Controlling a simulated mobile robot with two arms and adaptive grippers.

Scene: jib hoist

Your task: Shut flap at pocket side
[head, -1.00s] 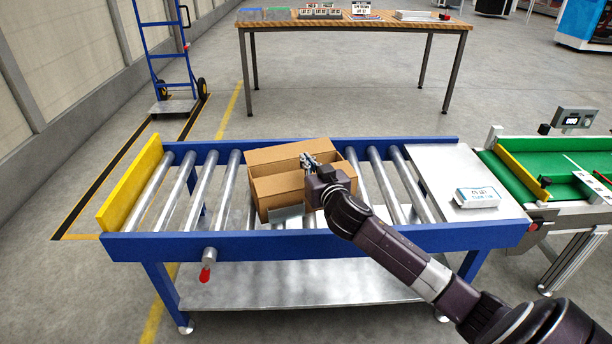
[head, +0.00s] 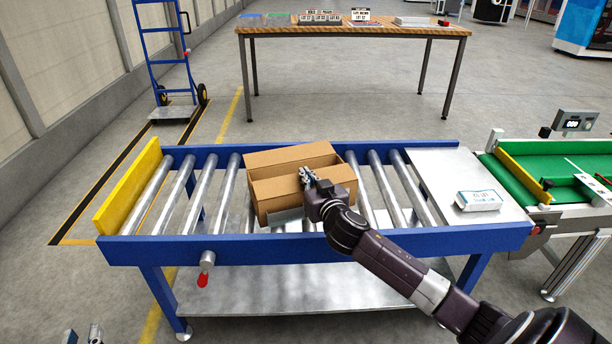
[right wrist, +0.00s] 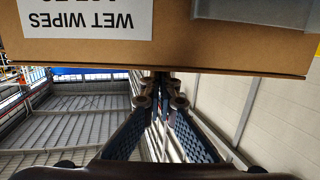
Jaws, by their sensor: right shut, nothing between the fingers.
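An open-topped brown cardboard box (head: 272,205) sits on the rollers of the blue-framed conveyor. Its far flap panel (head: 288,156) is tilted up at the back; a nearer panel (head: 275,187) lies in front of it. A grey pocket (head: 286,214) is on the near face, and also shows in the right wrist view (right wrist: 262,12) beside an upside-down WET WIPES label (right wrist: 85,16). My right gripper (head: 306,176) is shut and empty, its tips at the near panel's edge; contact is unclear. My left gripper (head: 83,337) shows only its tips, apart, at the bottom left.
The conveyor (head: 190,250) has a yellow end stop (head: 128,187) at left and a metal plate (head: 445,175) at right holding a white pack (head: 479,200). A green belt (head: 545,170) adjoins it. A wooden table (head: 350,27) stands behind. Bare rollers flank the box.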

